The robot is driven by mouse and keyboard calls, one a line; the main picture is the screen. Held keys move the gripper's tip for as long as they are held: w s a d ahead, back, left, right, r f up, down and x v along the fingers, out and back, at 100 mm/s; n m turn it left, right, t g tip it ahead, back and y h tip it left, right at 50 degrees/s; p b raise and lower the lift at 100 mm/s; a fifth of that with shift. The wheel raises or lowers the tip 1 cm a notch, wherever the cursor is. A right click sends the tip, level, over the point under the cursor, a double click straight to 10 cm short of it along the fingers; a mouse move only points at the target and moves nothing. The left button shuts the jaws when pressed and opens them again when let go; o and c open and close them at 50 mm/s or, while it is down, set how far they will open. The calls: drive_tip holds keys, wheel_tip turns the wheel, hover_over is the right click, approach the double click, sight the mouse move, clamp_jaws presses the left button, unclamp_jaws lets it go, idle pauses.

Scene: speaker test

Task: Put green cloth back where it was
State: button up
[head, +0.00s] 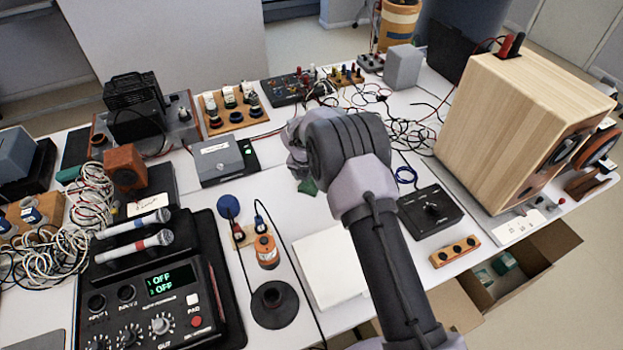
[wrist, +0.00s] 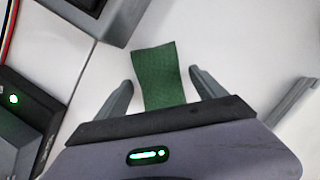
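The green cloth (wrist: 162,75) shows in the wrist view as a small strip, between my fingers but apart from both. Its near end is hidden behind my gripper's body. It seems to lie on the white table (wrist: 225,40). In the head view, only a small green corner of the cloth (head: 308,187) shows below my gripper. My gripper (wrist: 162,88) is open, with one finger on each side of the cloth. In the head view, my gripper (head: 298,150) is over the middle of the table, and its fingertips are mostly hidden.
A grey device (head: 222,161) stands left of my gripper, and a black box with a knob (head: 430,211) stands right. A large wooden speaker (head: 515,125) is farther right. An open cardboard box (head: 540,250) is below the table's right edge. Loose cables lie behind my gripper.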

drive_tip(key=shift+r, duration=0.1)
drive_tip(key=s+d+r+m+p, duration=0.1)
drive_tip(key=s+r+m+p, duration=0.2)
drive_tip(key=r, duration=0.9)
drive_tip(key=s+d+r+m+p, duration=0.2)
drive_tip(key=s+r+m, duration=0.2)
drive_tip(key=r, duration=0.7)
drive_tip(key=s+d+r+m+t+y, duration=0.15)
drive_tip(key=s+d+r+m, duration=0.35)
drive_tip(key=s+r+m, duration=0.65)
drive_tip(key=s+r+m+y, duration=0.1)
drive_tip(key=s+m, duration=0.7)
drive_tip(key=s, duration=0.2)
drive_tip(key=s+d+r+m+t+y+b, duration=0.1)
drive_tip(key=s+m, duration=0.8)
drive_tip(key=s, duration=0.2)
drive_tip(key=shift+d+r, duration=0.3)
drive_tip(key=shift+r, duration=0.1)
drive_tip(key=shift+m, duration=0.25)
